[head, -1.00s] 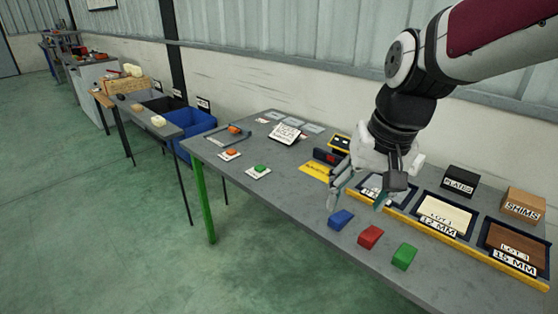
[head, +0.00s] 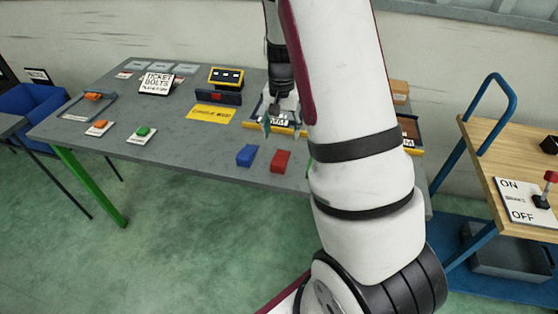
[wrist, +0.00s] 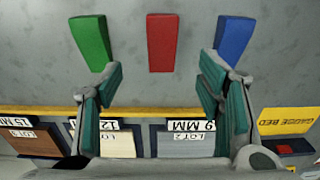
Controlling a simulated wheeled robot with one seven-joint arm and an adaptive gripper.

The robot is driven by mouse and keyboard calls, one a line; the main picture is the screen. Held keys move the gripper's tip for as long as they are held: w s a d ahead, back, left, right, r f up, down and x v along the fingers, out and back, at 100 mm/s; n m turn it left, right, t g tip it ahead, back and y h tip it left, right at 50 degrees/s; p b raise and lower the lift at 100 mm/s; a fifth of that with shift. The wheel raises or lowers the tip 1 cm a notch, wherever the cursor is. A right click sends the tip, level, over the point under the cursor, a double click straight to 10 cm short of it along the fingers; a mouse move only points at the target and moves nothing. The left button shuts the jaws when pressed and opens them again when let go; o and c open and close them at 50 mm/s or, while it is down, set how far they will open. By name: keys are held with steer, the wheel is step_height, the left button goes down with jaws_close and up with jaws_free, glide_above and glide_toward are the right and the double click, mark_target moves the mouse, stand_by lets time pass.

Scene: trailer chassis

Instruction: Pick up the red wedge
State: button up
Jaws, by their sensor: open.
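The red wedge (head: 281,161) lies on the grey table near its front edge, just right of the blue wedge (head: 246,155) in the head view. In the wrist view the red wedge (wrist: 161,42) is at the top centre, between the green wedge (wrist: 90,42) on the left and the blue wedge (wrist: 234,38) on the right. My gripper (wrist: 161,75) is open and empty, its fingers spread wide, with the red wedge ahead between the fingertip lines. In the head view my gripper (head: 282,122) is partly hidden, and my arm covers nearly all of the green wedge.
A yellow-edged row of labelled lot trays (wrist: 188,142) lies under my gripper. A yellow gauge bed plate (head: 211,114) and orange and green buttons (head: 143,131) are on the table's left. A wooden-topped cart (head: 510,150) with a blue handle stands at the right.

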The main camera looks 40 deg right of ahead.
mark_target(280, 158)
step_height(280, 158, down, 11)
steer(key=shift+a+r, duration=0.1)
steer(key=shift+w, duration=0.1)
steer(key=c, duration=1.3)
